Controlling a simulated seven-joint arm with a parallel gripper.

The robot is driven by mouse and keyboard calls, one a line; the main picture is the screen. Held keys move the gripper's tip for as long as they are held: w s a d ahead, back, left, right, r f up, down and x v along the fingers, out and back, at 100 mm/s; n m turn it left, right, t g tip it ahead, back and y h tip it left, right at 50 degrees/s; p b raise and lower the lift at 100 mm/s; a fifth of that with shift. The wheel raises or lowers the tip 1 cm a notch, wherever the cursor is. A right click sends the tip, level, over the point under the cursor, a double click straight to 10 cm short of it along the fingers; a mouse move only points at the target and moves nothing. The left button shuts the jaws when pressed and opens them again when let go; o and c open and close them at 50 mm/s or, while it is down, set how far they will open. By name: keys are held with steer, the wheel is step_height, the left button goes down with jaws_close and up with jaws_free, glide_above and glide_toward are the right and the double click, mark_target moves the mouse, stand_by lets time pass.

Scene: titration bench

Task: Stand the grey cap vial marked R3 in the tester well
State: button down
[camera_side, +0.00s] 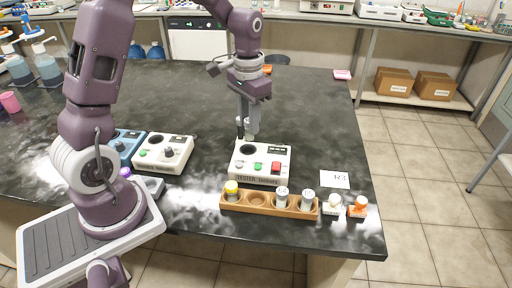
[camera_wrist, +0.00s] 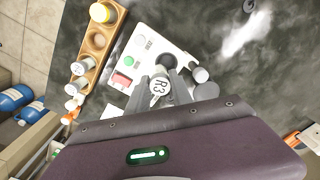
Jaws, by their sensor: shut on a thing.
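The vial with the grey cap marked R3 (camera_wrist: 158,86) is between the fingers of my gripper (camera_wrist: 168,84) in the wrist view. My gripper (camera_side: 248,132) is shut on it, pointing down at the back of the white tester (camera_side: 246,176) in the side view. The tester well (camera_side: 249,150) is a dark round opening at the tester's back left, just below the fingers. The vial's lower end is hard to make out, so I cannot tell its exact gap to the well. The tester (camera_wrist: 143,47) also shows beside the fingers in the wrist view.
A wooden rack (camera_side: 230,206) in front holds a yellow-capped vial (camera_side: 231,190) and two grey-capped vials; one hole is empty. An orange-capped bottle (camera_side: 360,204) and a white-capped one stand to its right. An R3 card (camera_side: 335,180) lies nearby. Another white device (camera_side: 163,153) is left.

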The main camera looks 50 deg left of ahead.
mark_target(247, 140)
steer(key=shift+w+a, duration=0.15)
steer(key=shift+a, duration=0.5)
steer(key=shift+a+f, duration=0.1)
steer(key=shift+f, duration=1.95)
steer(key=shift+f, duration=0.35)
steer(key=shift+f, duration=0.45)
steer(key=shift+f, duration=0.9)
steer(key=c, duration=0.7)
jaws_free()
steer(key=shift+c, duration=0.2)
